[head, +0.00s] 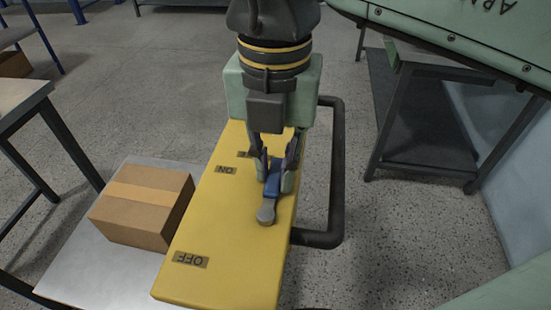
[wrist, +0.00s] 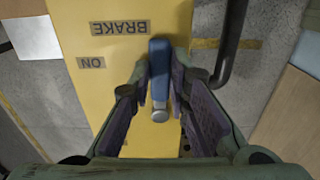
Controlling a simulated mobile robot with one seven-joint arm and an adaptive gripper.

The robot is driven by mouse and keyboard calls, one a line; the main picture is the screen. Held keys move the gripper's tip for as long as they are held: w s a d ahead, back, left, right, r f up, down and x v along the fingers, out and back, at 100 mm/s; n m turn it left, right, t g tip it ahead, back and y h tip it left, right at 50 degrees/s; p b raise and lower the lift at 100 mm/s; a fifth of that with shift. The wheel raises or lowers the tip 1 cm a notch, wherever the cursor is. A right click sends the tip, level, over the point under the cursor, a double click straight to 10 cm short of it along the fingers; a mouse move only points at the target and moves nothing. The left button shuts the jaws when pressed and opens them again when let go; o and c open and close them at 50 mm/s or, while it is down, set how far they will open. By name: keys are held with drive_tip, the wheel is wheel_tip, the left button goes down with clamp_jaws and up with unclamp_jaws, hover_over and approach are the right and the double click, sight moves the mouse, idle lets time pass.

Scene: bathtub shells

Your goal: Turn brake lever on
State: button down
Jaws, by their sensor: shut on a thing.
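The brake lever (head: 267,214) has a blue handle and a round grey end, and sits on the top of a yellow box (head: 225,232). Its grey end is nearer to me and its blue handle points away, towards the far end of the box. My gripper (head: 275,177) reaches down from above and is shut on the blue handle. In the wrist view, the fingers of my gripper (wrist: 160,67) are on either side of the brake lever (wrist: 160,90). The ON label (head: 225,170) lies left of the handle. The OFF label (head: 191,260) is at the near end. The BRAKE label (wrist: 120,28) is partly hidden in the head view.
A cardboard box (head: 142,205) stands on a grey metal surface (head: 98,270) left of the yellow box. A dark pipe rail (head: 337,170) runs along its right side. A green machine panel (head: 470,40) overhangs at the upper right. The floor between is open.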

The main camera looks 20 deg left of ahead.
sight(275, 173)
drive_tip(key=c, duration=1.5)
unclamp_jaws()
wheel_tip(275, 173, up, 8)
drive_tip(key=shift+f, duration=0.2)
